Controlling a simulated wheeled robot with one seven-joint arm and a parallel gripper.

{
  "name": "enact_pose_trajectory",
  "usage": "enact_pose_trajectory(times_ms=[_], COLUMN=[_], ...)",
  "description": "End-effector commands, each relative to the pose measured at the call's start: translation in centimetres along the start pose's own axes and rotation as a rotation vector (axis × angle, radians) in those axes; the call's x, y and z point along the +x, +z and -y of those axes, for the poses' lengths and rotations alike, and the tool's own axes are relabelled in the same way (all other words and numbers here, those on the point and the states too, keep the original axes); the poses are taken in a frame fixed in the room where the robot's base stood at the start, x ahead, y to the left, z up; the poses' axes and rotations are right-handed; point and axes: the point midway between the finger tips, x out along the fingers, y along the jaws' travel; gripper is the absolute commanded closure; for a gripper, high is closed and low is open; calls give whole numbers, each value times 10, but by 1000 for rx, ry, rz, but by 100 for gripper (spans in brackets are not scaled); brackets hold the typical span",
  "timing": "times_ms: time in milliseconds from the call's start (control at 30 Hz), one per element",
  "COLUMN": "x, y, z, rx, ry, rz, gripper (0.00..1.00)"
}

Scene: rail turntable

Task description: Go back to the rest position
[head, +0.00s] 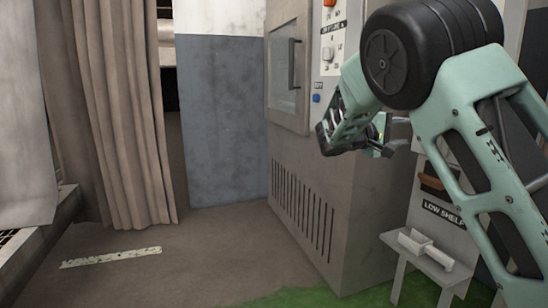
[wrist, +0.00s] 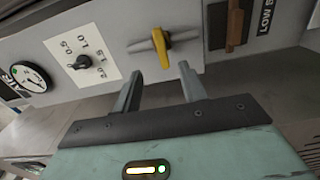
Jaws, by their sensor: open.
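My gripper (wrist: 160,84) is open in the wrist view, its two dark fingers apart with nothing between them. Just beyond the fingertips a yellow lever handle (wrist: 161,44) sits on a grey panel; I see no contact with it. In the head view my green arm reaches in from the right, and my gripper (head: 392,134) is small and partly hidden by the arm, in front of the panel beside the tall cabinet.
The wrist view shows a dial knob (wrist: 83,62), a round gauge (wrist: 27,78) and a brown handle (wrist: 235,26). In the head view, a tall cabinet (head: 335,190), a small low shelf (head: 425,257) and curtains (head: 110,120) border open floor (head: 190,255).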

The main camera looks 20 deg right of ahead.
Motion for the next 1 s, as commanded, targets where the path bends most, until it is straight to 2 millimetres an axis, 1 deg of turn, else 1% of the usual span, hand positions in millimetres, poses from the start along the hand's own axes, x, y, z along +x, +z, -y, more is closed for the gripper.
enact_pose_trajectory(times_ms=[67, 167, 267, 300, 367, 400, 467, 500, 567, 600, 667, 700, 767, 800, 867, 900, 967, 1000], x=[0, -13, -44, -62, -94, -116, -152, -175, -210, -234, -266, -286, -311, -326, -345, -356, -371, -379], y=[0, 10, 28, 38, 55, 67, 87, 102, 125, 142, 168, 186, 212, 228, 252, 268, 292, 307], z=[1, 24, 65, 83, 108, 123, 141, 150, 162, 168, 175, 178, 182, 183, 185, 186, 188, 190], rx=[-1, -27, -79, -105, -145, -173, -213, -238, -277, -301, -335, -355, -381, -397, -417, -428, -443, -450], ry=[-6, -119, -325, -423, -569, -662, -793, -874, -989, -1063, -1162, -1222, -1300, -1345, -1406, -1441, -1489, -1519], rz=[0, -8, -35, -52, -82, -104, -141, -165, -206, -233, -271, -296, -330, -351, -379, -398, -424, -441], gripper=[58, 58, 58, 58, 58, 58, 58, 58, 58, 58, 58, 58, 58, 58, 58, 58, 58, 58])
